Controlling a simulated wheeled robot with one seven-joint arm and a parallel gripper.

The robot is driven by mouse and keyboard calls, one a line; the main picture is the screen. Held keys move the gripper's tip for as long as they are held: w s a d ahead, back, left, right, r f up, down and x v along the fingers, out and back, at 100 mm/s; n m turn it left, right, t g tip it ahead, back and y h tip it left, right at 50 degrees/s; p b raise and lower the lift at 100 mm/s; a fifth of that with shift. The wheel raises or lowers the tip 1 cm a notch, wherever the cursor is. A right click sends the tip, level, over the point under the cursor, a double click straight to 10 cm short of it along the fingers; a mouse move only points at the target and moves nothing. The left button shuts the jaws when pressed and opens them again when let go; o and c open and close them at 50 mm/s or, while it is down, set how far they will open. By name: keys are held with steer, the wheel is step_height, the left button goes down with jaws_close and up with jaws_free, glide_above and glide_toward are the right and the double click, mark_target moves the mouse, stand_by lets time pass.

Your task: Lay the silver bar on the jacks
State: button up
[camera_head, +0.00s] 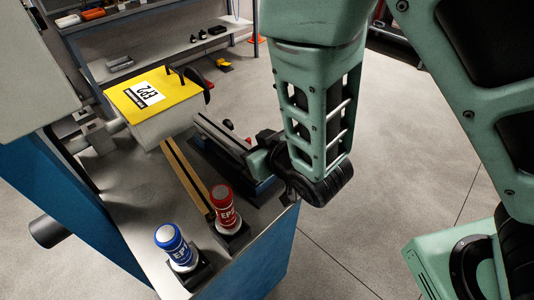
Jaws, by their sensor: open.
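A blue-topped cylinder marked EP (174,245) and a red-topped one (225,206) stand upright on dark square bases at the front of the grey bench. I cannot tell whether these are the jacks. A long grey metal bar-like piece (219,134) lies on a dark base behind them. It may be the silver bar, but its right end is hidden by my gripper. My gripper (266,152) is at that end, seen small and partly hidden by my green wrist. It is open. I cannot tell whether it touches the bar.
A yellow-topped box marked EP2 (150,96) stands on the bench, with a brown strip (187,176) running from it toward the red-topped cylinder. A shelf unit (160,50) with small items stands behind. An orange cone (256,30) is far back. The floor at right is clear.

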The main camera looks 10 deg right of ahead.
steer(key=shift+s+r+p, duration=0.15)
steer(key=shift+r+p, duration=0.2)
steer(key=shift+p, duration=0.9)
steer(key=shift+p+v, duration=2.6)
steer(key=shift+p, duration=2.2)
steer(key=shift+d+f, duration=0.1)
steer(key=shift+f, duration=0.15)
